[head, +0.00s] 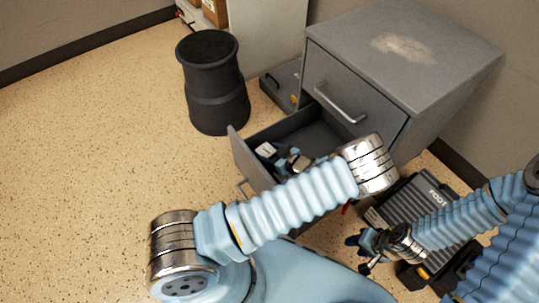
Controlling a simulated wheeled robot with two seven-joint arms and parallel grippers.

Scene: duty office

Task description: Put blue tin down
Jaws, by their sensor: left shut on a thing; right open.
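My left gripper (280,157) reaches into the open lower drawer (243,163) of the grey cabinet. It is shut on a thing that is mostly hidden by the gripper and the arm. I take this thing to be the blue tin, but its blue surface cannot be made out. Whether it touches the drawer floor cannot be told. My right gripper (359,254) is open and empty, low at the right beside a dark ribbed case.
The grey cabinet (420,50) has a shut upper drawer (350,92) above the open one. A black stool (215,85) stands left of it. The dark ribbed case (418,203) lies on the floor at the right. The speckled floor at the left is clear.

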